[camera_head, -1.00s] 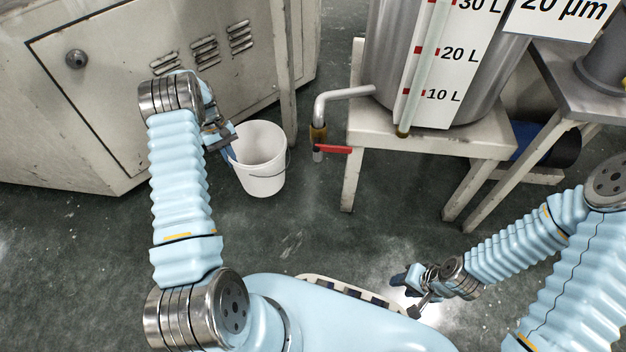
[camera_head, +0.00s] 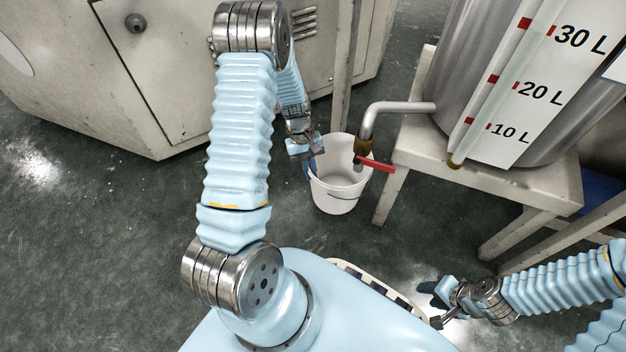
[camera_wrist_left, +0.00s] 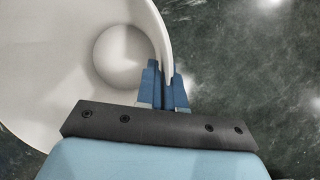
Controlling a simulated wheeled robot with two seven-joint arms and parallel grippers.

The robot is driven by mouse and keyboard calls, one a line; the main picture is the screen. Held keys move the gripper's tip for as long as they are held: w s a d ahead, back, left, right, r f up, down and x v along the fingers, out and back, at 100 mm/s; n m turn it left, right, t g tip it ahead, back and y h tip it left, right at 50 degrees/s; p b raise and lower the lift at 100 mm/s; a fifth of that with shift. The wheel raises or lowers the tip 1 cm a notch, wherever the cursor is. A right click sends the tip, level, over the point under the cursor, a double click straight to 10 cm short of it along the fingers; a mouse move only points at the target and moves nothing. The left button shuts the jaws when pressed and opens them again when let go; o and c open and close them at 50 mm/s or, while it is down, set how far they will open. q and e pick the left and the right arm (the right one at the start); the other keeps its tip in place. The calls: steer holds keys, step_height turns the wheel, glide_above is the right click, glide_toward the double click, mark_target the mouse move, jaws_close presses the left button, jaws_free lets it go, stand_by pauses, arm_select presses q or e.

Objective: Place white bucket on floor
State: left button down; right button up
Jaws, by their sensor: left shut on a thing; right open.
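The white bucket (camera_head: 338,190) is upright and looks empty, with a thin wire handle at its side. In the head view it is below and beside the tap of the steel tank. My left gripper (camera_head: 311,165) is shut on the bucket's rim at its left side. In the left wrist view the blue fingers (camera_wrist_left: 165,88) pinch the wall of the bucket (camera_wrist_left: 60,60), and its round bottom shows inside. I cannot tell whether the bucket touches the floor. My right gripper (camera_head: 432,305) is open and empty, low at the right near my base.
A steel tank (camera_head: 440,75) with a litre scale stands on a beige stand (camera_head: 485,170). Its pipe and red-handled tap (camera_head: 375,163) reach over near the bucket's right rim. A beige cabinet (camera_head: 150,90) stands at the back left. The dark floor (camera_head: 100,240) is clear at the left.

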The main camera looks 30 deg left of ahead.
arm_select(q)
steer(key=shift+s+d+f, duration=0.1)
steer(key=shift+s+d, duration=0.25)
steer(key=shift+d, duration=0.25)
steer(key=shift+f+b, duration=0.55)
steer(key=shift+f, duration=1.1)
steer(key=shift+f, duration=0.2)
steer(key=c, duration=1.3)
jaws_free()
steer(key=shift+o, duration=0.2)
steer(key=shift+a+r, duration=0.1)
steer(key=shift+r, duration=0.45)
steer(key=p+v, duration=0.2)
steer(key=v, duration=0.9)
steer(key=shift+p, duration=0.4)
